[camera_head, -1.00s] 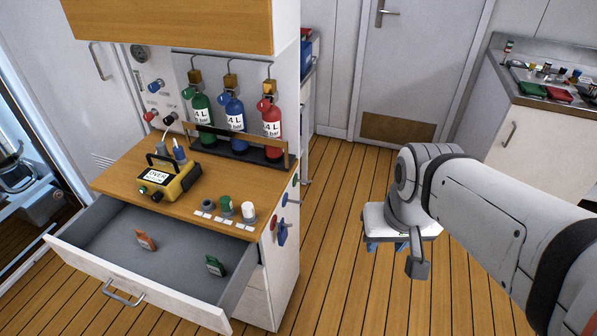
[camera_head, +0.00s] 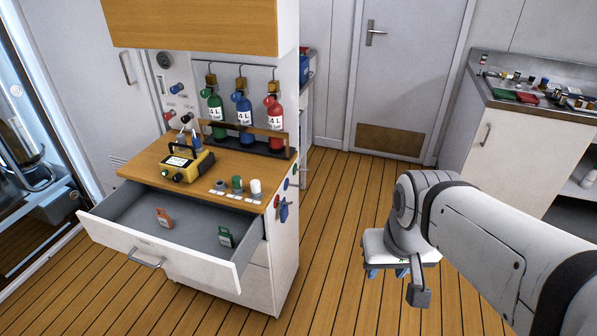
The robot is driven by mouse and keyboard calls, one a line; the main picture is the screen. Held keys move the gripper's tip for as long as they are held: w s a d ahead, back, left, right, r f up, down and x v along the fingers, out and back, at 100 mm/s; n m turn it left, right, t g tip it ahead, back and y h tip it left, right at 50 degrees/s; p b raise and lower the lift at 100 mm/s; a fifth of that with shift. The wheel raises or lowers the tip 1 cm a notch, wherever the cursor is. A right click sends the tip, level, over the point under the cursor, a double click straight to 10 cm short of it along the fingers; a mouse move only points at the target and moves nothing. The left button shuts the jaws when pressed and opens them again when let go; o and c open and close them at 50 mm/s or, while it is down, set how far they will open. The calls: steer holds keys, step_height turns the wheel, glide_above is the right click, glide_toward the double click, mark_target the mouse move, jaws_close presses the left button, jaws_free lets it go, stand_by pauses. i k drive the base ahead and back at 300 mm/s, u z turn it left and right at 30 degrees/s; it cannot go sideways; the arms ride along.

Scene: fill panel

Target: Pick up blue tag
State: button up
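A blue tag (camera_head: 284,211) hangs on the right side wall of the white cabinet, below small red and blue round knobs. It is small in this view, and how it is hung is hard to make out. My gripper (camera_head: 387,273) is over the wooden floor to the right of the cabinet, well apart from the tag. Its two blue fingertips point down with a gap between them, and nothing shows in it. An orange tag (camera_head: 164,218) and a green tag (camera_head: 226,237) are in the open drawer (camera_head: 190,223).
The open drawer juts out from the cabinet front. On the wooden top (camera_head: 222,165) are a yellow device (camera_head: 180,166) and small cylinders; green, blue and red bottles stand behind. A counter (camera_head: 540,125) stands at the right. The floor between is clear.

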mark_target(284, 213)
steer(key=u, duration=0.15)
steer(key=i, duration=0.9)
steer(key=z, duration=0.05)
